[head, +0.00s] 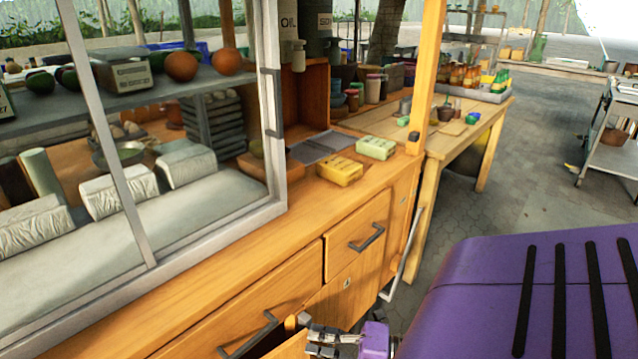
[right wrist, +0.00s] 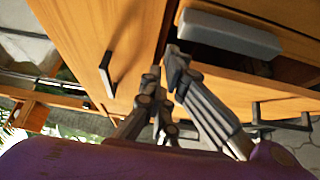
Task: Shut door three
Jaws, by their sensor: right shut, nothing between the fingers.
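The wooden counter (head: 215,275) has drawers and doors on its front. One door (head: 345,293) below the right drawer bears a small plate too small to read, so I cannot tell which door is three. A dark gap (head: 276,338) shows beside a wooden panel edge at the bottom of the head view. My right gripper (head: 322,334) is shut and empty, close to that edge. In the right wrist view its fingertips (right wrist: 172,66) are at the edge of a wooden panel (right wrist: 75,40) with a dark handle, beside an opening. Contact is unclear. My left gripper is out of view.
A grey box-like thing (right wrist: 230,34) shows at the opening in the right wrist view. A drawer (head: 357,238) with a dark handle is above the door. A long pale handle (head: 402,256) sticks out to the right. Paved floor (head: 535,190) is clear beyond.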

